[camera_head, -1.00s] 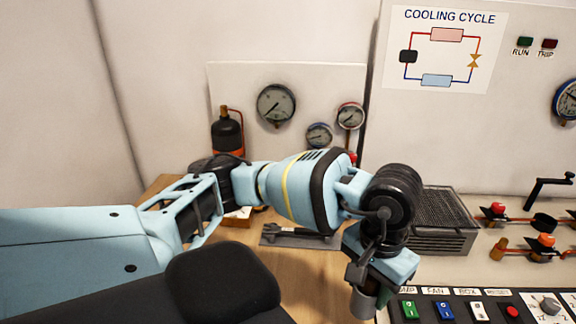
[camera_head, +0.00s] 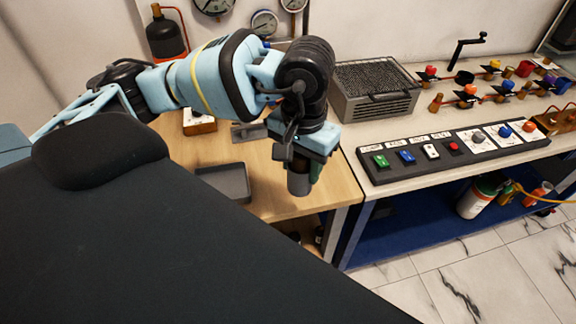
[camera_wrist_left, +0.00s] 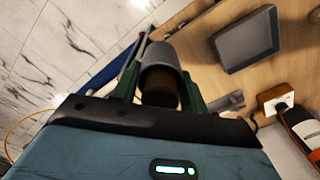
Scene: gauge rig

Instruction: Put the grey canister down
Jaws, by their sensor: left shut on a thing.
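The grey canister (camera_head: 299,184) is held in my left gripper (camera_head: 301,173), low over the front right corner of the wooden table. In the left wrist view the canister (camera_wrist_left: 161,72) sits between the two green fingers of the left gripper (camera_wrist_left: 160,88), which are shut on it. Its open or darker end faces the wrist camera. I cannot tell in these views whether its far end touches the tabletop. My right gripper is in neither view.
A shallow grey tray (camera_head: 226,182) lies on the wooden table (camera_head: 258,172), left of the canister. A switch panel (camera_head: 452,150) and a mesh-topped box (camera_head: 375,90) stand on the bench to the right. A gap separates table and bench.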

